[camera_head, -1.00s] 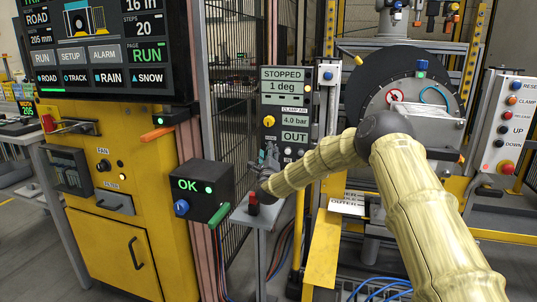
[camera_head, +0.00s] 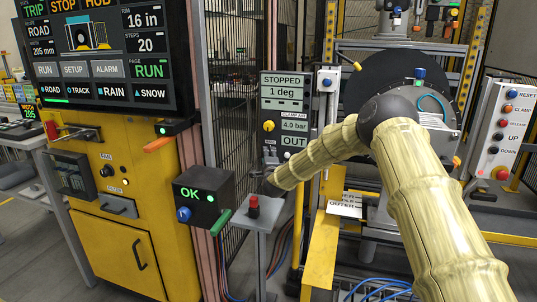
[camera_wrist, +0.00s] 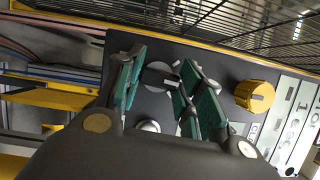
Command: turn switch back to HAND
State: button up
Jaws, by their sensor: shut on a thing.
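In the head view my gripper (camera_head: 269,163) is small at the panel's lower part, and the knob is hidden there. The knob's position label cannot be read.
A yellow knob (camera_wrist: 255,95) sits close to the right finger, and a round silver button (camera_wrist: 149,126) lies below the switch. A black OK box (camera_head: 204,192) and a red button on a stand (camera_head: 253,205) are left of and below my gripper.

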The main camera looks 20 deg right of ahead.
jog(key=shift+f+n, duration=0.1)
jog(key=shift+n, duration=0.4)
jog(key=o, duration=1)
jog(key=v, duration=1.2)
jog(key=shift+r, duration=0.25)
